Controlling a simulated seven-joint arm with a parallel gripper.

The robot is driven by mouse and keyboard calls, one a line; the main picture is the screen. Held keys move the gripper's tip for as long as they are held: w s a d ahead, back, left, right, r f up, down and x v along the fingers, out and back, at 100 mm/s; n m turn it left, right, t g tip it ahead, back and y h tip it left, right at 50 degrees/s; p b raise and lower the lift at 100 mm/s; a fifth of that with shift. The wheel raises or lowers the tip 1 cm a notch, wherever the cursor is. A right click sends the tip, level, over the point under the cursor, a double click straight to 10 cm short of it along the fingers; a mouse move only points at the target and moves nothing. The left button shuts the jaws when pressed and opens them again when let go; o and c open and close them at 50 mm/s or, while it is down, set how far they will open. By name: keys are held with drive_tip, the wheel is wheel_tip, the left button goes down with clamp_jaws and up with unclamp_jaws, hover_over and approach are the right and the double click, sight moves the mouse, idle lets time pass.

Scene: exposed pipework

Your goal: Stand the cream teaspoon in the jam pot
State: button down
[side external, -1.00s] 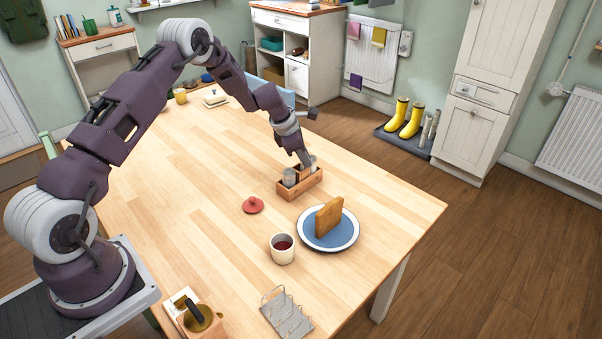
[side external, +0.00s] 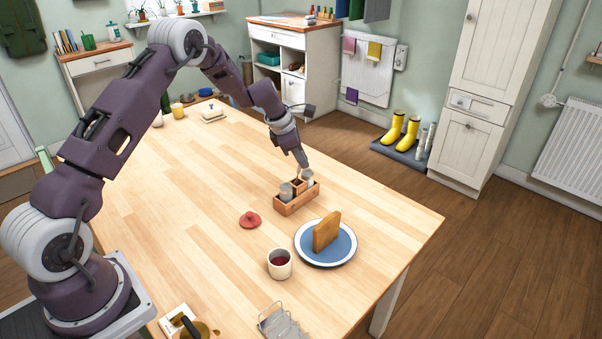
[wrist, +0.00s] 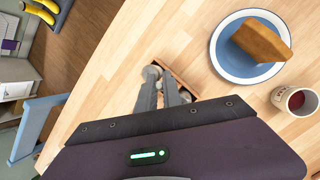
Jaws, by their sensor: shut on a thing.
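The jam pot (side external: 280,264) is a white open pot with dark red jam inside, upright on the table. It also shows at the right edge of the wrist view (wrist: 290,101). My gripper (side external: 303,167) is just above the wooden caddy (side external: 297,205), behind and slightly right of the pot. In the wrist view its fingers (wrist: 160,82) are close together over the caddy. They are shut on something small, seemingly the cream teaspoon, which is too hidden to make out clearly.
Grey-topped containers (side external: 286,191) stand in the caddy. A blue plate with a white rim (side external: 343,253) holds upright toast (side external: 326,231) right of the pot. A red lid (side external: 250,220) lies left of the caddy. A wire toast rack (side external: 281,324) is at the front edge. Table left of the lid is clear.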

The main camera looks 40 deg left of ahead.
wheel_tip(320, 180, up, 5)
drive_tip(key=shift+s+d+f, duration=0.1)
drive_tip(key=shift+s+d, duration=0.05)
drive_tip(key=s+d+r+m+g+h, duration=0.2)
drive_tip(key=s+d+m+g, duration=0.2)
drive_tip(key=s+d+m, duration=0.45)
drive_tip(key=s+d+r+m+g+h, duration=0.2)
drive_tip(key=s+d+m+g, duration=0.3)
drive_tip(key=s+m, duration=0.6)
wheel_tip(320, 180, down, 11)
drive_tip(key=s+n, duration=0.1)
drive_tip(key=n, duration=0.1)
drive_tip(key=shift+s+d+f, duration=0.15)
drive_tip(key=shift+s+f, duration=0.05)
drive_tip(key=shift+s, duration=0.2)
drive_tip(key=c, duration=1.4)
unclamp_jaws()
drive_tip(key=shift+c, duration=0.2)
